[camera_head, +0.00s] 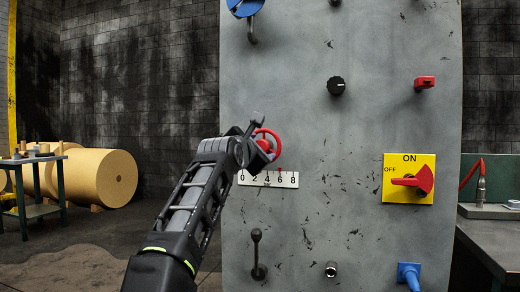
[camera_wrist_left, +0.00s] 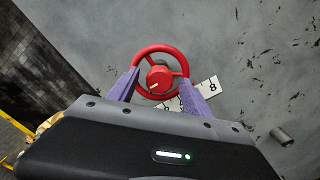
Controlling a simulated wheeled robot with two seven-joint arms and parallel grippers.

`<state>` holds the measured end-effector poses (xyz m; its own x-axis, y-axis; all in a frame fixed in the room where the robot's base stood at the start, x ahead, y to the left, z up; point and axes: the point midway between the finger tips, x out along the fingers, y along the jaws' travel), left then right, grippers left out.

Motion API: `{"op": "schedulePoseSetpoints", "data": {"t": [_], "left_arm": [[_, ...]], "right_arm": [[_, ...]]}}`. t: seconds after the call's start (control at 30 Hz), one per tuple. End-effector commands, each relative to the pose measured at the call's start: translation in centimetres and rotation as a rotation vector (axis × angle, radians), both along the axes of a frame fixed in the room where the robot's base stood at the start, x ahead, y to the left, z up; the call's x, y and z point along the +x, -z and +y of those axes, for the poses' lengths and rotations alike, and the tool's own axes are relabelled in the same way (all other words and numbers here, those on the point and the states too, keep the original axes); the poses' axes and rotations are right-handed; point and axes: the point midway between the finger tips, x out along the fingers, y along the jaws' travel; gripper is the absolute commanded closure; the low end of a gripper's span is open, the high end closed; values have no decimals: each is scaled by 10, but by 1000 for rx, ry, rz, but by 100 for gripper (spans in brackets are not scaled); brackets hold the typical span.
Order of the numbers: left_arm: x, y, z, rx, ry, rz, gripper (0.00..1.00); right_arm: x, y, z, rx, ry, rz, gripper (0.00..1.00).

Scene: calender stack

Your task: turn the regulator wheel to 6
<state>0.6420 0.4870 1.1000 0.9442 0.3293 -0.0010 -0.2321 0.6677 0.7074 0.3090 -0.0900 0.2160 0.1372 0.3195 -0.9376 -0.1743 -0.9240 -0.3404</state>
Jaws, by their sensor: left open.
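The red regulator wheel (camera_head: 278,141) is on the grey panel, partly hidden behind my left gripper (camera_head: 258,138). In the left wrist view the wheel (camera_wrist_left: 158,48) shows three spokes and a red hub with a white line. The purple fingers of my left gripper (camera_wrist_left: 160,80) are open, one on each side of the wheel's lower part; I cannot tell whether they touch it. A white scale plate (camera_head: 268,180) marked 0 to 8 sits just below the wheel. A thin red mark shows near its 6. In the left wrist view the scale (camera_wrist_left: 205,88) is partly covered by a finger. My right gripper is not seen.
The panel also bears a black knob (camera_head: 336,86), a red handle (camera_head: 424,83), a yellow ON/OFF switch (camera_head: 409,179), a black lever (camera_head: 258,255) below the scale and a blue plug (camera_head: 409,274). Large rolls (camera_head: 105,178) and a small table (camera_head: 38,205) stand at left.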

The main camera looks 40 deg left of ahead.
Motion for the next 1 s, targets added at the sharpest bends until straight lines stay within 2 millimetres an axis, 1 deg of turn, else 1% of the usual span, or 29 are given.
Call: {"op": "schedulePoseSetpoints", "data": {"t": [0.17,0.4,0.53,0.67,1.0], "left_arm": [[-15,3,-6,0,3,-3,42],[-52,6,-19,-2,5,-3,42],[-67,4,-24,0,4,-2,42],[-72,2,-26,-1,1,1,42],[-72,1,-26,-1,1,0,42]], "right_arm": [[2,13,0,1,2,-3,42],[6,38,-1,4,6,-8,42],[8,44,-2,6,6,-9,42],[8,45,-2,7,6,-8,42],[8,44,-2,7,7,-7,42]]}}
